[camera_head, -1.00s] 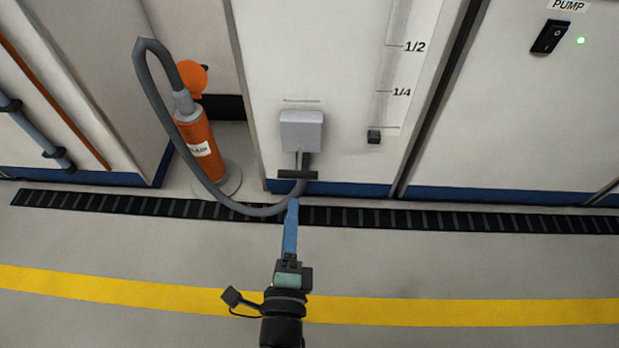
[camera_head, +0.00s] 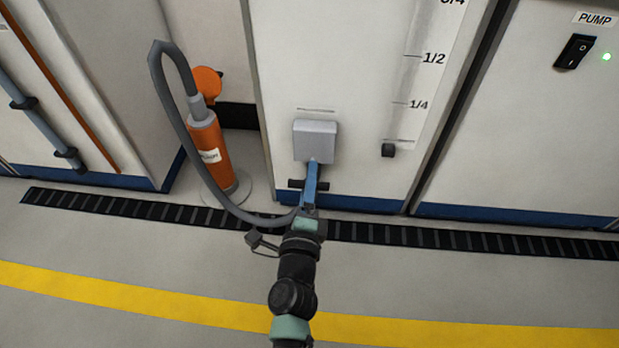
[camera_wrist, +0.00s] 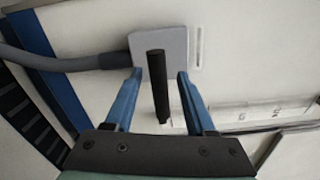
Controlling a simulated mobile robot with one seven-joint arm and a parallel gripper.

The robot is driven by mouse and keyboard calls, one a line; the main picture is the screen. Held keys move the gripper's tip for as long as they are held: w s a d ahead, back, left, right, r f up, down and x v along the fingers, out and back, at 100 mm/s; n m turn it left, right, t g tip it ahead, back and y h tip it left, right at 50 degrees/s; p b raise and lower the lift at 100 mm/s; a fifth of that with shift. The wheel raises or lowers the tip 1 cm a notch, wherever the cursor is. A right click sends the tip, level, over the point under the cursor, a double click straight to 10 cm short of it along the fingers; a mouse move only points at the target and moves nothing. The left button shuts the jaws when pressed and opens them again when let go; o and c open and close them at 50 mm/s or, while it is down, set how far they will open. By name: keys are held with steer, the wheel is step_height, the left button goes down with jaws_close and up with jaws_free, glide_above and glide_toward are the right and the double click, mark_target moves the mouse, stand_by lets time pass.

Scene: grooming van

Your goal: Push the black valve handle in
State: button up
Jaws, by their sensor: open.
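The black valve handle (camera_head: 294,184) is a short dark bar below the grey box (camera_head: 315,141) on the white cabinet front, partly hidden by my gripper in the head view. In the wrist view the handle (camera_wrist: 158,86) shows as a dark bar between the two blue fingers, with a gap on each side. My gripper (camera_wrist: 157,76) is open, its fingertips near the grey box. In the head view my gripper (camera_head: 312,168) reaches up over the handle toward the box. Whether the fingers touch the box cannot be told.
A grey hose (camera_head: 176,110) loops from the orange cylinder (camera_head: 209,158) to the valve area, left of my gripper. A black floor grate (camera_head: 400,236) runs along the cabinets. A pump switch (camera_head: 575,52) is at the upper right. The floor in front is clear.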

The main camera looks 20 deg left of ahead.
steer(key=shift+w+a, duration=0.1)
steer(key=shift+w, duration=0.3)
jaws_close()
stand_by(1.3)
